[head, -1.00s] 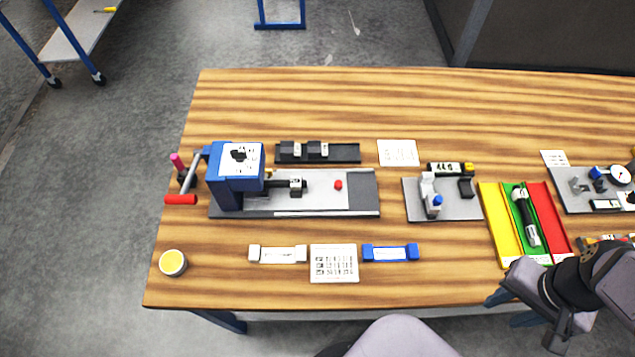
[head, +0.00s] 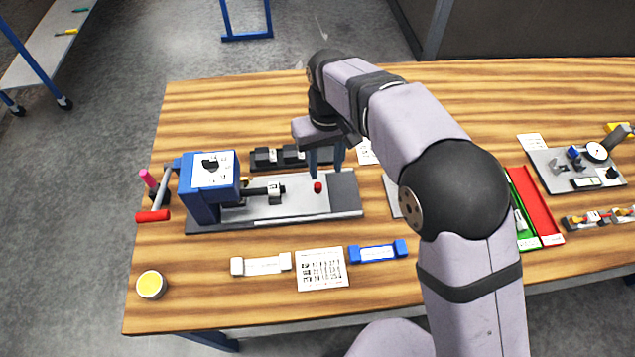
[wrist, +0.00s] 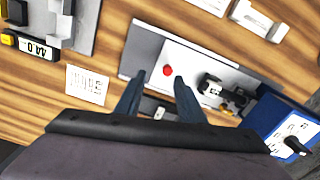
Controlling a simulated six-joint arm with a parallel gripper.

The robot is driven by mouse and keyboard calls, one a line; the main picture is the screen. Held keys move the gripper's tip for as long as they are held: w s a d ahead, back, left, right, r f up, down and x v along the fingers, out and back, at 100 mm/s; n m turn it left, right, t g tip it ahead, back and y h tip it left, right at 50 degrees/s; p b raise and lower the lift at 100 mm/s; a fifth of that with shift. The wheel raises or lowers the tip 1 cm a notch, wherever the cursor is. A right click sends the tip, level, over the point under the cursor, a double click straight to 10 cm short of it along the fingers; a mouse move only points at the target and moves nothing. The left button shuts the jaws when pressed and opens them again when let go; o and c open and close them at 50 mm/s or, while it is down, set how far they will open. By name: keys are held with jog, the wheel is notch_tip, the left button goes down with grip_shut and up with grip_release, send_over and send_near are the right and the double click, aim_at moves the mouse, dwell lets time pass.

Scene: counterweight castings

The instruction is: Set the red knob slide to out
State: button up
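The red knob (head: 318,187) stands on the light plate of the blue machine (head: 211,187), towards the plate's right end. I cannot tell the exact height of the fingertips above the plate.
A black rack (head: 264,158) lies behind the machine. A crank with a red handle (head: 153,216) sticks out on its left. A white block (head: 261,265), a printed card (head: 321,268) and a blue block (head: 378,252) lie in front. My arm hides part of the table right.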

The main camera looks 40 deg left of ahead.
aim_at(318, 184)
jog(key=shift+s+a+f, duration=0.15)
jog(key=shift+s+a, duration=0.45)
jog(key=shift+a, duration=0.2)
jog(key=shift+f+p, duration=1.4)
jog(key=shift+f, duration=2.25)
jog(key=shift+w+d, duration=0.1)
grip_shut()
